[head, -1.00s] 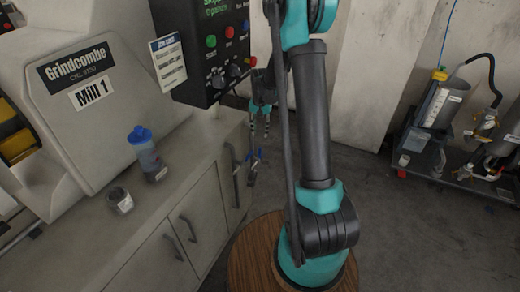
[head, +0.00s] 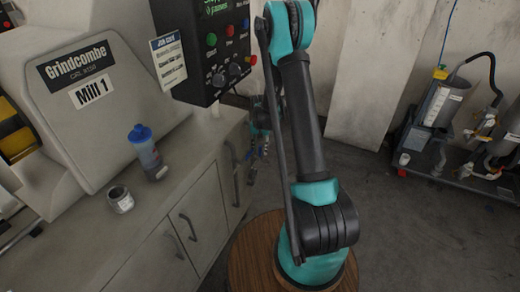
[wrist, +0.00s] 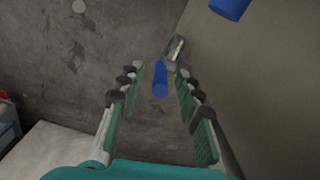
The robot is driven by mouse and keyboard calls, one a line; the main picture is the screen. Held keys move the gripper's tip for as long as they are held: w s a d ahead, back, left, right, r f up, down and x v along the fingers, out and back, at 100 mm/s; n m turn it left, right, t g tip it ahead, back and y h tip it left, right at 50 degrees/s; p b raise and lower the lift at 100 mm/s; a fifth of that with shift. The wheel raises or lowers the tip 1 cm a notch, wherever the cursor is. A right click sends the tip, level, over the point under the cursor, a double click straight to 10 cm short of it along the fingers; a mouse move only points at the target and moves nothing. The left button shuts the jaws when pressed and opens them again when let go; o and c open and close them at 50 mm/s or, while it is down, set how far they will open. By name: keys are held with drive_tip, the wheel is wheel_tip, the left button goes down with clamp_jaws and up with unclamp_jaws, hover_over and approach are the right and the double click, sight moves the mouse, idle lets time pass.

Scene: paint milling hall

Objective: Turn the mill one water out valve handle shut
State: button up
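A blue valve handle (wrist: 160,78) shows in the middle of the wrist view, on a metal fitting by the pale cabinet side. A second blue handle (wrist: 230,8) is cut off at the top right. No label is readable, so I cannot tell which is water out. My gripper (wrist: 160,69) is open, one finger on each side of the middle handle in the picture, with gaps on both sides. I cannot tell whether the handle is at fingertip depth. In the head view my gripper (head: 262,143) is partly hidden beside the cabinet's far end, and the valves are hardly visible.
The Mill 1 cabinet (head: 150,235) stands at left, with a blue-lidded bottle (head: 146,155) and a small jar (head: 120,200) on top. A black control box (head: 212,60) overhangs near my arm. A trolley (head: 440,165) stands at right; floor between is clear.

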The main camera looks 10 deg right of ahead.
drive_tip(key=shift+c, duration=0.2)
clamp_jaws()
